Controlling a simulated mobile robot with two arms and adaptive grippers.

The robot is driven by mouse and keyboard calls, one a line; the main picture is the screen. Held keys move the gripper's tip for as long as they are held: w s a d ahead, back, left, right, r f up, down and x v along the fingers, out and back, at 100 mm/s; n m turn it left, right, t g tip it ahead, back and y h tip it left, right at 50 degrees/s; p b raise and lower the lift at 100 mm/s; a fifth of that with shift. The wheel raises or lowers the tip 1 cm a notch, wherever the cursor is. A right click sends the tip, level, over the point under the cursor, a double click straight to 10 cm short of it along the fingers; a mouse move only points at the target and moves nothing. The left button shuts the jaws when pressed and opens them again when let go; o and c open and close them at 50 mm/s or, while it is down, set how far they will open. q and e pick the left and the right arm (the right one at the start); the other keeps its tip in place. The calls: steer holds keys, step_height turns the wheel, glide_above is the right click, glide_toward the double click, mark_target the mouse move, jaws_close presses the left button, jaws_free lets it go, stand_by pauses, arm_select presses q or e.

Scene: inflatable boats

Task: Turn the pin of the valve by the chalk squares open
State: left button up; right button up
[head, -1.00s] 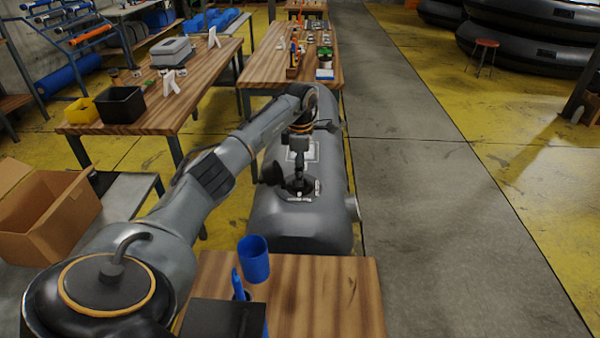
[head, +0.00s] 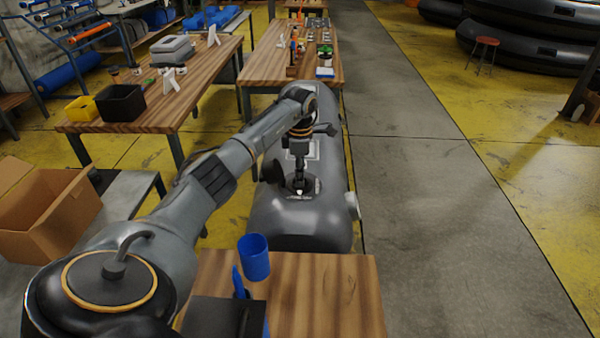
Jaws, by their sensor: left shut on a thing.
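The grey boat tube (head: 300,222) lies lengthwise between the wooden tables. A dark round valve (head: 301,187) sits on its top, with pale markings around it. A chalk square outline (head: 314,150) shows on the tube just behind the valve, partly hidden by my wrist. My left gripper (head: 299,183) points straight down onto the valve and is shut on its pin. The pin itself is hidden between the fingers and too small to make out. A dark round cap (head: 271,172) stands at the left of the valve. My right gripper is out of view.
A near wooden table (head: 330,295) holds a blue cup (head: 255,257). Behind the tube, another table (head: 270,68) carries small parts. A left table (head: 150,110) holds yellow and black bins. An open cardboard box (head: 45,215) is at far left. The grey floor lane (head: 430,200) is clear.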

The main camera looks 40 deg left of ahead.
arm_select(q)
steer(key=shift+n, duration=0.3)
steer(key=n+p, duration=0.1)
steer(key=n, duration=0.3)
steer(key=shift+r, duration=0.1)
steer(key=n+p, duration=0.1)
steer(key=n, duration=0.3)
steer(key=shift+w+n, duration=0.15)
steer(key=shift+n, duration=0.15)
steer(key=n+p, duration=0.1)
steer(key=n, duration=0.3)
steer(key=shift+w, duration=0.1)
steer(key=n+p, duration=0.1)
steer(key=n, duration=0.3)
steer(key=shift+n, duration=0.4)
steer(key=o, duration=1.2)
steer(key=shift+c, duration=0.2)
